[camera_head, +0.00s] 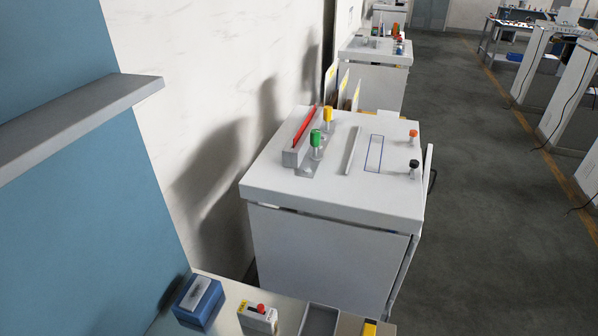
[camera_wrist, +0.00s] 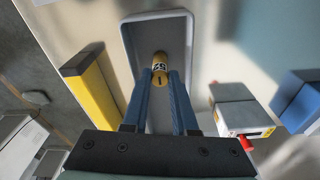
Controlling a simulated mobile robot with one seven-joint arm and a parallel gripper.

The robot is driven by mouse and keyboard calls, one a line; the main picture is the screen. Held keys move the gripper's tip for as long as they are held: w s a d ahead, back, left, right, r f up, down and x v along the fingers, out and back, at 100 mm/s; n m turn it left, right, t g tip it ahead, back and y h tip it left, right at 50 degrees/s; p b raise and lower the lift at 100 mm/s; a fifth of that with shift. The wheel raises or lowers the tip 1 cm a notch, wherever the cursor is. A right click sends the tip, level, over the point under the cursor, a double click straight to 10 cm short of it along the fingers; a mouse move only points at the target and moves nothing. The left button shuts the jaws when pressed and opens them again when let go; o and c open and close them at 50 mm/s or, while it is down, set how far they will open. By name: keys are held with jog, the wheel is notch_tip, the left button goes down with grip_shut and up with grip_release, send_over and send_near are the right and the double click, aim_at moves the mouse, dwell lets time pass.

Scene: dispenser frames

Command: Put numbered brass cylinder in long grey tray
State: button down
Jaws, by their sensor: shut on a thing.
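My gripper (camera_wrist: 160,82) shows in the wrist view with its two blue fingers shut on the brass cylinder (camera_wrist: 159,62). The cylinder has dark digits on a pale band, and its lower part is hidden between the fingers. It is over the inside of the long grey tray (camera_wrist: 160,27); I cannot tell whether it touches the tray floor. In the head view the tray (camera_head: 320,321) is cut off by the bottom edge. My gripper and the cylinder are not in that view.
A yellow block (camera_wrist: 87,85) stands left of the tray in the wrist view. On the right are a grey-and-white box with a red button (camera_wrist: 240,117) and a blue box (camera_wrist: 300,98). A white cabinet (camera_head: 330,250) stands beyond the bench in the head view.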

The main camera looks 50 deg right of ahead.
jog(key=c, duration=0.7)
grip_release()
notch_tip(320, 180, up, 12)
jog(key=a, duration=0.1)
jog(key=shift+s+a+b, duration=0.15)
jog(key=shift+a+b, duration=0.05)
jog(key=shift+b, duration=0.25)
jog(key=shift+r, duration=0.1)
